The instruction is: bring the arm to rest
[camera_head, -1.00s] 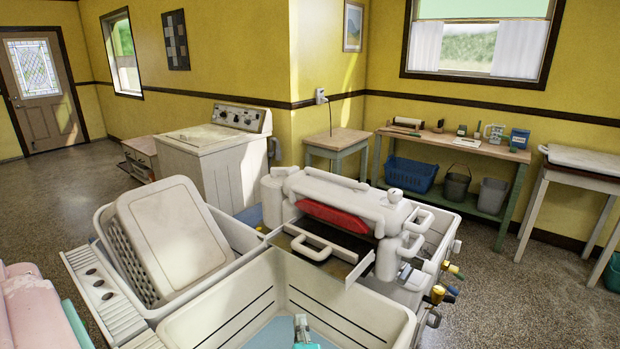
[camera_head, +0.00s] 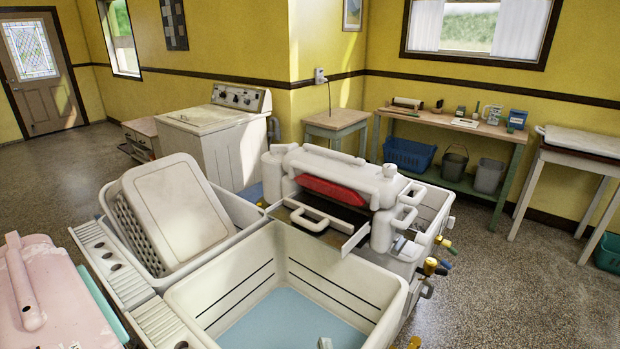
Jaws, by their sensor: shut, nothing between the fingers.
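My gripper is not clearly in view, and its fingertips cannot be made out. A small grey piece (camera_head: 325,343) shows at the bottom edge, too cut off to tell what it is. The white wash tub (camera_head: 345,272) in front has a pale blue bottom, and this piece shows against it. The white wringer washer unit (camera_head: 345,185), with a red roller part and a handled tray, stands just behind the tub.
A white basket (camera_head: 178,222) leans in the left tub. A pink lidded thing (camera_head: 65,310) is at lower left. Brass taps (camera_head: 432,266) jut out at the right. A white washer (camera_head: 205,150) and a green workbench (camera_head: 455,140) stand behind. Speckled floor (camera_head: 510,290) is open at right.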

